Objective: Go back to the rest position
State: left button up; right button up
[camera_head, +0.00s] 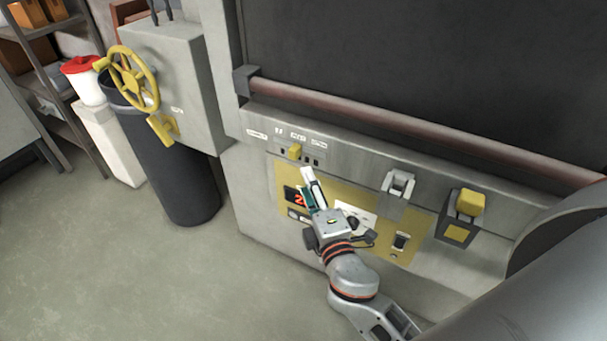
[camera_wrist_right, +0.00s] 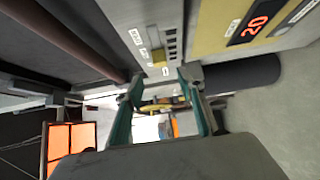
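My right gripper (camera_head: 310,182) is in front of the oven's control panel (camera_head: 376,241). In the right wrist view my gripper (camera_wrist_right: 160,78) has its two fingers spread apart, with nothing between them. A small yellow selector knob (camera_head: 295,151) sits on the machine front just beyond the fingertips in the head view. The same knob shows in the wrist view (camera_wrist_right: 158,57), above the fingers; I cannot tell whether they touch it. The red-digit display (camera_head: 297,196) is partly hidden by the gripper; it reads 20 in the wrist view (camera_wrist_right: 256,25). My left gripper is not in view.
A reddish handle bar (camera_head: 400,125) runs across the machine above the panel. A yellow-topped switch (camera_head: 468,204) and a metal latch (camera_head: 398,184) stick out at right. A yellow handwheel (camera_head: 133,79) and black bin (camera_head: 180,175) stand at left. The floor (camera_head: 120,260) is clear.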

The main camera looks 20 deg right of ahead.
jog(key=shift+s, duration=0.5)
jog(key=s+a+f+m+g+y, duration=0.1)
jog(key=s+f+m, duration=0.3)
jog(key=f, duration=0.4)
jog(key=s+a+f+m+g+y, duration=0.1)
jog(key=s+f+m+g+y, duration=0.1)
jog(key=s+f, duration=0.4)
jog(key=s+f+m+g+y, duration=0.2)
jog(key=s+f+m+g, duration=0.2)
jog(key=f, duration=0.7)
jog(key=shift+s+a+m, duration=0.4)
jog(key=shift+s+m, duration=0.05)
jog(key=shift+m, duration=0.65)
jog(key=shift+d, duration=0.1)
